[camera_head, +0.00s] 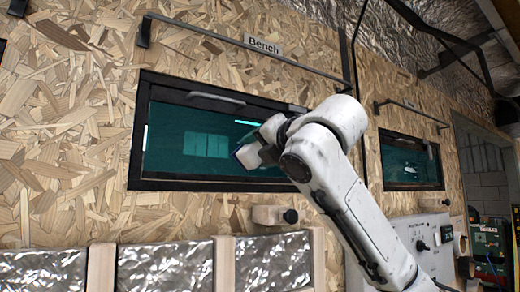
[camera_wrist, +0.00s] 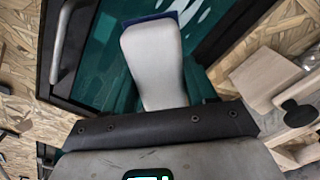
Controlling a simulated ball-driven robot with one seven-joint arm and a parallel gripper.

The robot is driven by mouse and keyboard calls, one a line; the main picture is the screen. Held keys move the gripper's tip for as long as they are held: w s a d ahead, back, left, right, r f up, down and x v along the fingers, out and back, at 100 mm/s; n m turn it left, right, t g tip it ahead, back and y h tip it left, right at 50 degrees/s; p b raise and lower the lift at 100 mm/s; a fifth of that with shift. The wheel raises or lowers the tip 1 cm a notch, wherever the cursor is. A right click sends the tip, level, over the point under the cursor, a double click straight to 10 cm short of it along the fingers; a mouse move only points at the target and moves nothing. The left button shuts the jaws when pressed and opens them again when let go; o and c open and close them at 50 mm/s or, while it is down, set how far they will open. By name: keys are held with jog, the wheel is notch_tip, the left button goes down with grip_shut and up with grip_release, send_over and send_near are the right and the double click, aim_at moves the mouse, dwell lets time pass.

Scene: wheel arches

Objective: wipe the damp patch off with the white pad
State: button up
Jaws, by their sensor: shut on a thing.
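The white pad (camera_wrist: 152,62) looks like a pale block with a dark blue far edge in the wrist view. My gripper (camera_head: 250,152) is shut on it, close in front of the dark teal window (camera_head: 185,140) on the chipboard wall. I cannot tell whether the pad touches the glass. Pale streaks on the glass (camera_wrist: 205,12) show just beyond the pad; they may be the damp patch or a reflection. My wrist and arm hide the window's right part in the head view.
A black frame with a handle (camera_head: 217,98) surrounds the window. A rail (camera_head: 200,35) runs above it beside a "Bench" sign (camera_head: 263,46). A wooden block with a dark knob (camera_head: 273,215) juts out below. A second window (camera_head: 410,161) is at right.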

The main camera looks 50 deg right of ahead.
jog(key=shift+p+x, duration=0.4)
jog(key=shift+x, duration=1.95)
jog(key=shift+w+d+p, duration=0.2)
jog(key=shift+w+p, duration=0.1)
jog(key=shift+w, duration=0.25)
jog(key=s+d+p, duration=0.3)
jog(key=d+p, duration=0.1)
jog(key=d, duration=0.7)
jog(key=shift+d, duration=0.3)
jog(key=shift+s, duration=0.1)
